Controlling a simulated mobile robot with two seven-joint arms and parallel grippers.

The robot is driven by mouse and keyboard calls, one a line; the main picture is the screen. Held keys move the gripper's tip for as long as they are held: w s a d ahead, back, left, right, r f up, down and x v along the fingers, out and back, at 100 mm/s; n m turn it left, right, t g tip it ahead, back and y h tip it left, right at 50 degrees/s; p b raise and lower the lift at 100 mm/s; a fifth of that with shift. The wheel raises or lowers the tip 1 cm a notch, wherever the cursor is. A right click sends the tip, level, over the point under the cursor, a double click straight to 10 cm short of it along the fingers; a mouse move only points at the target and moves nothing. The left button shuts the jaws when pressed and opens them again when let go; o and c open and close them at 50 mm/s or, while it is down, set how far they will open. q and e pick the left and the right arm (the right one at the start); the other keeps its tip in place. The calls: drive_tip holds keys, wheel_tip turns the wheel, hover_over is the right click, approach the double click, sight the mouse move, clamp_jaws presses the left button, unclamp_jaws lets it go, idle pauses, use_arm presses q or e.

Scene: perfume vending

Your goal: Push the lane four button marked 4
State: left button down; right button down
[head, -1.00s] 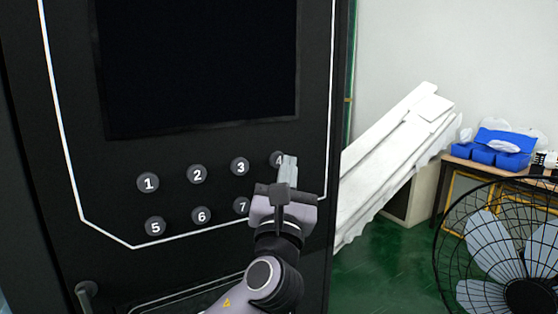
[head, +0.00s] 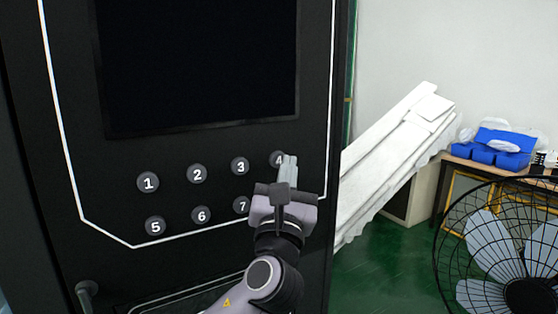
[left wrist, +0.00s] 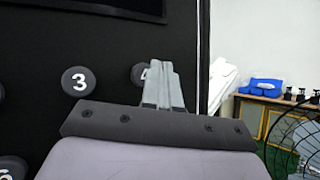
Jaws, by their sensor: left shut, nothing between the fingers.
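The button marked 4 (head: 277,158) is a round dark button with a white number, at the right end of the upper row on the black vending machine (head: 200,285). My left gripper (head: 288,163) is shut and empty. Its fingertips are at the right side of button 4 and cover part of it. In the left wrist view the shut fingers (left wrist: 157,72) cover the right part of button 4 (left wrist: 138,73). I cannot tell whether the tips touch it. My right gripper is not in view.
Buttons 1 (head: 148,183), 2 (head: 197,174) and 3 (head: 240,166) are to the left in the same row. Buttons 5, 6 and 7 sit below. A dark screen (head: 200,65) is above. White boards (head: 390,150) lean at the right, and a black fan (head: 500,260) stands at the lower right.

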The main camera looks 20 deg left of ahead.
use_arm(q)
drive_tip(key=shift+w+a, duration=0.1)
drive_tip(key=shift+a, duration=0.05)
idle(0.8)
drive_tip(key=shift+w+a+p, duration=0.15)
drive_tip(key=shift+a+p, duration=0.05)
drive_tip(key=shift+p, duration=0.1)
drive_tip(key=shift+w+a, duration=0.25)
drive_tip(key=shift+a, duration=0.1)
idle(0.6)
drive_tip(key=shift+s+d+p, duration=0.5)
drive_tip(key=shift+d, duration=0.15)
idle(0.3)
